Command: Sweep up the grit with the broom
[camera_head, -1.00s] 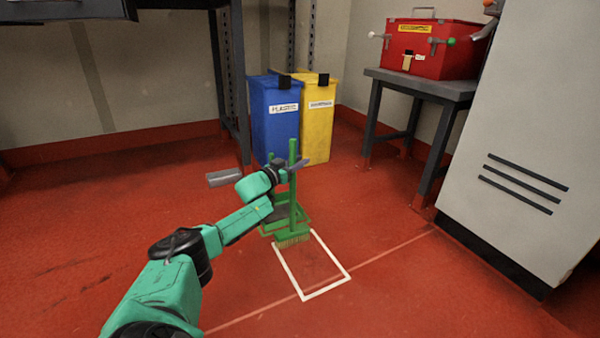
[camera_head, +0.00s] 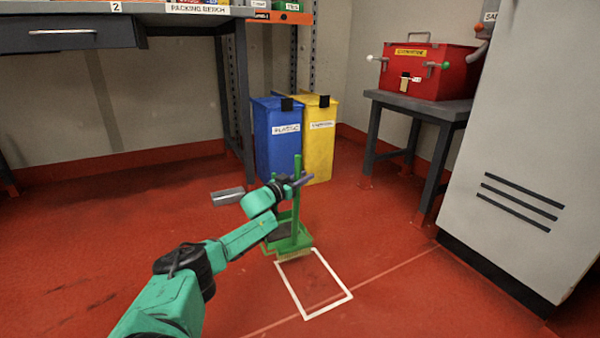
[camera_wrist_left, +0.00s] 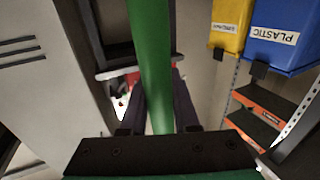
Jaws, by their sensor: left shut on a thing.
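My left gripper (camera_head: 297,182) is shut on the upright handle of the green broom (camera_head: 297,230). In the left wrist view the broom's green handle (camera_wrist_left: 150,60) runs between the two dark fingers. The broom head is low at the floor, at the far edge of the white outlined square (camera_head: 340,300). A green dustpan (camera_head: 283,217) with a dark inside is right behind the broom, partly hidden by it and my arm. I cannot make out any grit; the square looks bare. My right gripper is not in view.
A blue plastic bin (camera_head: 277,150) and a yellow bin (camera_head: 320,150) stand behind the dustpan. A packing bench (camera_head: 190,15) is at the upper left. A red box (camera_head: 430,72) sits on a grey table (camera_head: 420,102), with a grey cabinet (camera_head: 510,170) at right. The front floor is open.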

